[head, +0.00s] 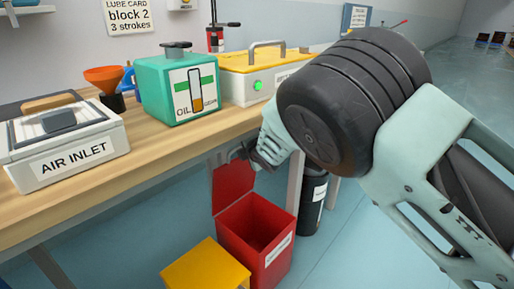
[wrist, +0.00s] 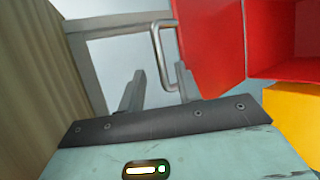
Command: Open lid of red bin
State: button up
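The red bin (head: 283,255) stands on the floor in front of the bench, with its dark inside showing. Its red lid (head: 232,188) stands raised, roughly upright, at the bin's back edge. The lid (wrist: 205,45) and part of the bin (wrist: 285,40) also show at the upper right in the wrist view. A grey metal handle (wrist: 157,50) shows at the lid's edge. My gripper (head: 242,153) is at the top of the lid, just below the bench edge. In the wrist view my gripper's fingers (wrist: 160,69) are apart, with the handle close to them; contact is unclear.
A yellow box or stool (head: 205,268) stands left of the bin, and a black cylinder (head: 313,200) stands behind it. The wooden bench (head: 140,150) above holds the air inlet box (head: 70,145), a green oil can (head: 180,88) and a yellow-topped case (head: 262,75).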

jog(key=p+v, duration=0.1)
jog(key=v, duration=1)
jog(key=shift+p, duration=0.3)
